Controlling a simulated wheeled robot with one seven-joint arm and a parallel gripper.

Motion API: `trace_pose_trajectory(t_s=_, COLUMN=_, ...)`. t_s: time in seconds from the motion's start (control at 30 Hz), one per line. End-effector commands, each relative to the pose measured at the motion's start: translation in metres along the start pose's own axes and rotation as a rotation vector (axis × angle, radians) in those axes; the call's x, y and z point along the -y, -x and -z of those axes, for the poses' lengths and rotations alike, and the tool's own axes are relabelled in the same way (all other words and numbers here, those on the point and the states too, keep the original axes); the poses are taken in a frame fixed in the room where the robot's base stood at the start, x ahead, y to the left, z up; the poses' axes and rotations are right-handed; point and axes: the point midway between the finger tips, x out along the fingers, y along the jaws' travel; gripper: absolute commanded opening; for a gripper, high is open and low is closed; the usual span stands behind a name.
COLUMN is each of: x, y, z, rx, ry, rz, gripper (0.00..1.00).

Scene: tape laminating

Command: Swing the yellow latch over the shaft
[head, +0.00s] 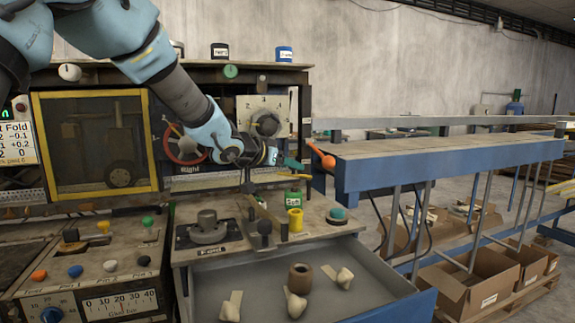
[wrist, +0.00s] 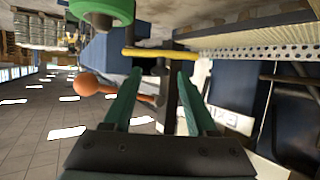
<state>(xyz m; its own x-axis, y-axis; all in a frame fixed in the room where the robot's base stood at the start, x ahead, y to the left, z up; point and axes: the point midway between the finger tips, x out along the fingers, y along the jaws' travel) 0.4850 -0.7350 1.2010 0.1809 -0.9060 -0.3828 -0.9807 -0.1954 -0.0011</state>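A yellow bar (wrist: 160,53), which looks like the yellow latch, lies across the wrist view just beyond my fingertips. In the head view my gripper (head: 292,163) is in front of the machine's right edge, beside an orange ball knob (head: 328,162).
The orange knob also shows in the wrist view (wrist: 88,84), close left of the fingers. A green round part (wrist: 100,10) is above it. An open drawer (head: 250,284) holds several small items. A blue-edged conveyor table (head: 440,155) stands right of the machine.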

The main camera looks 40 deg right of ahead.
Motion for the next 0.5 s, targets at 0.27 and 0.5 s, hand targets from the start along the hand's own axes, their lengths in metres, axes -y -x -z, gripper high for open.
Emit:
trace_pose_trajectory(t_s=0.27, x=0.0001, y=0.0003, z=0.0, rx=0.0, ry=0.0, rz=0.0, gripper=0.25)
trace_pose_trajectory(t_s=0.5, x=0.0002, y=0.0004, z=0.0001, rx=0.0, ry=0.0, rz=0.0, gripper=0.0)
